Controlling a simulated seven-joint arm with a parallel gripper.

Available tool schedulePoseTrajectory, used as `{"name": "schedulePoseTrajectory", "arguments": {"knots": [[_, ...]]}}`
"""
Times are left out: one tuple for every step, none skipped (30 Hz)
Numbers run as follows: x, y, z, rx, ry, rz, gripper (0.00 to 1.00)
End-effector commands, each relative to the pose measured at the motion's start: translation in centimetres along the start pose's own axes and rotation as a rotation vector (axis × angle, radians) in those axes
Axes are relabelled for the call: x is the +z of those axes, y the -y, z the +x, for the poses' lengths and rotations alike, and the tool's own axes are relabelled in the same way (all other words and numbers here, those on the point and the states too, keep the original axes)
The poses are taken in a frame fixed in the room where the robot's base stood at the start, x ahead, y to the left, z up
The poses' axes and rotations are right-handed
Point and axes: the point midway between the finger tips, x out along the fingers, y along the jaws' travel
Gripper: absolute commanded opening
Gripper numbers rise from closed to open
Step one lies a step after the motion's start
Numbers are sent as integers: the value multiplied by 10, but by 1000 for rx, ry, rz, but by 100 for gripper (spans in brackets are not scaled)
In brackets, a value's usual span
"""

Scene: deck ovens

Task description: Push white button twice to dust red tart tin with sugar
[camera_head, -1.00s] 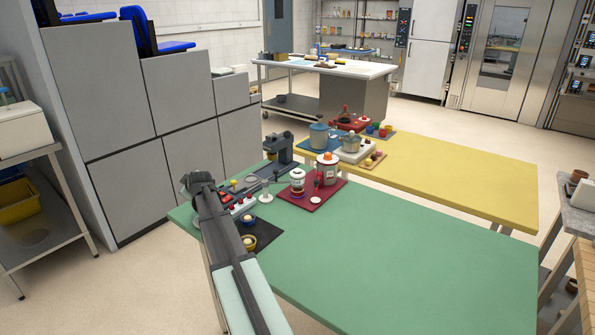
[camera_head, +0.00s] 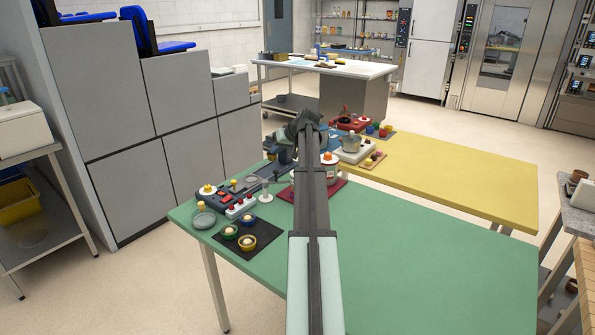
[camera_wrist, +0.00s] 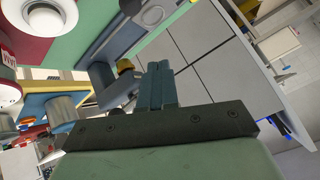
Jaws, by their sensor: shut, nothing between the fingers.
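My gripper (camera_wrist: 163,88) is shut and empty in the wrist view, its fingers close together. In the head view my arm reaches out across the green table and its end is over the far edge, near the dark stand machine. A dark panel with red parts (camera_head: 213,197) and a white box with red knobs (camera_head: 238,207) stand at the table's left end. I cannot pick out a red tart tin or a white button with certainty. My arm hides part of the red mat (camera_head: 335,190).
The red mat with a white round container (camera_wrist: 52,14) shows in the wrist view, near a dark machine with a yellow knob (camera_wrist: 124,66). A yellow table (camera_head: 455,185) with pots stands behind. The green table's right part (camera_head: 440,265) is clear.

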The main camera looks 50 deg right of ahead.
Motion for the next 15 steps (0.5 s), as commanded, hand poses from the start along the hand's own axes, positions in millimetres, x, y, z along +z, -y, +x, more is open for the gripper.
{"name": "schedulePoseTrajectory", "arguments": {"knots": [[-4,-14,-14,-10,4,35,0],[-5,-19,-22,-19,8,55,0],[-6,-25,-31,-29,14,80,0],[-6,-30,-38,-35,17,97,0],[-7,-34,-44,-43,21,112,0],[-7,-39,-52,-51,24,130,0],[-8,-42,-57,-56,27,143,0],[-8,-44,-61,-61,30,154,0],[-8,-48,-66,-67,32,165,0],[-8,-50,-70,-71,34,173,0],[-8,-51,-72,-74,36,180,0],[-8,-53,-75,-77,37,187,0],[-8,-54,-77,-79,38,191,0],[-7,-54,-78,-80,39,194,0],[-7,-55,-79,-82,40,197,0]]}}
